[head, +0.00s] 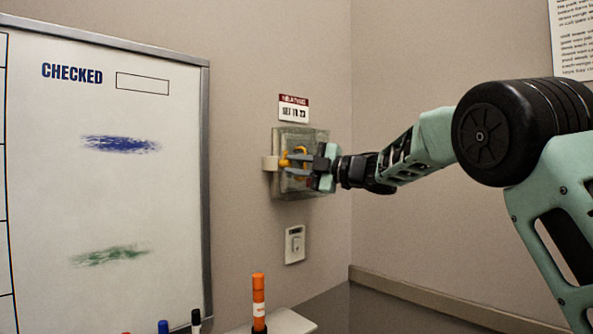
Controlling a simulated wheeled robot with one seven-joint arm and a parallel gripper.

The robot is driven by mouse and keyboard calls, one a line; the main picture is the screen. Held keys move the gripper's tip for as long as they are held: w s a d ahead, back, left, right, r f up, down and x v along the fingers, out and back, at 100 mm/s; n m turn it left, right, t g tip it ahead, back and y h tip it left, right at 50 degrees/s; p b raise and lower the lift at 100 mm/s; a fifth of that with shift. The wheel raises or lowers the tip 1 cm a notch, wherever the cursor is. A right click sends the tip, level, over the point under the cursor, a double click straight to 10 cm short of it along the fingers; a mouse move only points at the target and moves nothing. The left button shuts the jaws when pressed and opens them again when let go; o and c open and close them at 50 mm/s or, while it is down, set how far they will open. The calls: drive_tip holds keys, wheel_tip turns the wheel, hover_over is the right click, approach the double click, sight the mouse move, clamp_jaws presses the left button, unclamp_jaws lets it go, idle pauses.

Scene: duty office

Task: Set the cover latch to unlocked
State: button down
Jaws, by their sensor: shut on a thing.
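A small box with a clear cover (315,136) is fixed to the wall left of the room corner. A yellow-orange piece (297,150), which looks like the cover latch, shows at the front of the box. A pale beige knob or tab (268,163) sticks out at the box's left edge. My gripper (289,162) reaches in from the right, and its fingers appear shut on the yellow-orange piece. The fingers and wrist hide part of the piece and the box's right side. I cannot tell the latch's setting.
A red-and-white label (293,108) is above the box and a white wall switch (295,244) below. A whiteboard (105,200) hangs at left. An orange marker (259,297) stands upright at the bottom. Wall space right of the corner is clear behind my arm.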

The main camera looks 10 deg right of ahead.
drive_tip(key=shift+n+h, duration=0.3)
drive_tip(key=shift+n, duration=0.2)
drive_tip(key=c, duration=1.3)
unclamp_jaws()
drive_tip(key=b+v, duration=0.4)
drive_tip(key=v, duration=1.3)
drive_tip(key=shift+d+r, duration=0.1)
drive_tip(key=shift+d, duration=0.2)
